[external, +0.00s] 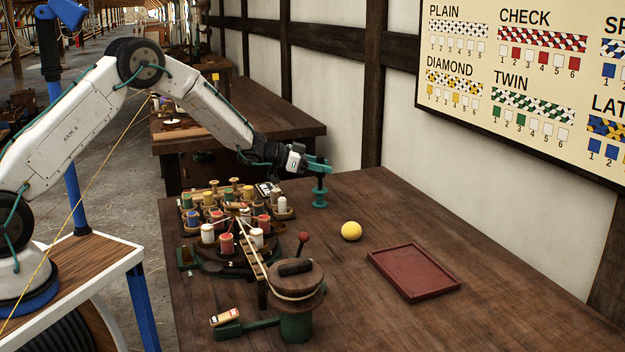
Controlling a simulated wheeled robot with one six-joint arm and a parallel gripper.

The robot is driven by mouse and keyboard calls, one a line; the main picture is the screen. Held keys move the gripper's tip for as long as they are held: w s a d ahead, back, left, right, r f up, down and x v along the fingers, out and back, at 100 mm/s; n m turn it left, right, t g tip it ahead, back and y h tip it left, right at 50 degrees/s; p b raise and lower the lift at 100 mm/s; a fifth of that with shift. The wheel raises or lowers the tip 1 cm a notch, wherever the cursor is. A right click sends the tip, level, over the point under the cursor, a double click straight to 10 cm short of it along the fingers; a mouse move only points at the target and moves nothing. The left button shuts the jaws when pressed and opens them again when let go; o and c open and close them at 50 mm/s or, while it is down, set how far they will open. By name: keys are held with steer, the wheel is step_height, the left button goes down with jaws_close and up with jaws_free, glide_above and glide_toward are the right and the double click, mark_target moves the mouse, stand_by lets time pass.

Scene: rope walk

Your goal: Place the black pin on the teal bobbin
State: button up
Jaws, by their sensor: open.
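A small teal bobbin (320,203) stands upright on the bench, near its back edge and right of the thread rack. A thin dark upright piece (320,183), which looks like the black pin, shows directly above the bobbin's base. It appears to stand on the bobbin, but the contact is too small to see clearly. My gripper (319,166), with teal fingers, is open just above and around the top of this dark piece. The fingers hide its upper end, and I cannot tell whether they touch it.
A rack of several coloured thread spools (227,243) fills the bench's left side. A round wooden-topped winder (297,280) stands in front, with a dark cylinder lying on top. A yellow ball (351,231) and a red tray (413,294) lie to the right, with clear bench around them.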

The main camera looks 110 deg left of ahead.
steer(key=v, duration=1.2)
steer(key=w+d+r+g, duration=0.2)
steer(key=w+d+r, duration=0.8)
steer(key=w+d, duration=0.1)
steer(key=w+d+r+g, duration=0.1)
steer(key=d+r, duration=0.2)
steer(key=d, duration=0.6)
steer(key=w+d+r+g, duration=0.2)
steer(key=d, duration=0.6)
steer(key=s+d+r+m+g+h, duration=0.15)
steer(key=s+d, duration=0.25)
steer(key=d, duration=0.9)
steer(key=s+d+m+g+h, duration=0.1)
steer(key=s+d+m+h, duration=0.3)
steer(key=d, duration=0.8)
steer(key=s+d+f+m+g+h, duration=0.1)
steer(key=s+d+f+g+h, duration=0.1)
steer(key=s+d, duration=1.3)
steer(key=shift+s+d+f+g, duration=0.35)
steer(key=shift+s+f+g, duration=0.25)
steer(key=shift+s+g, duration=0.15)
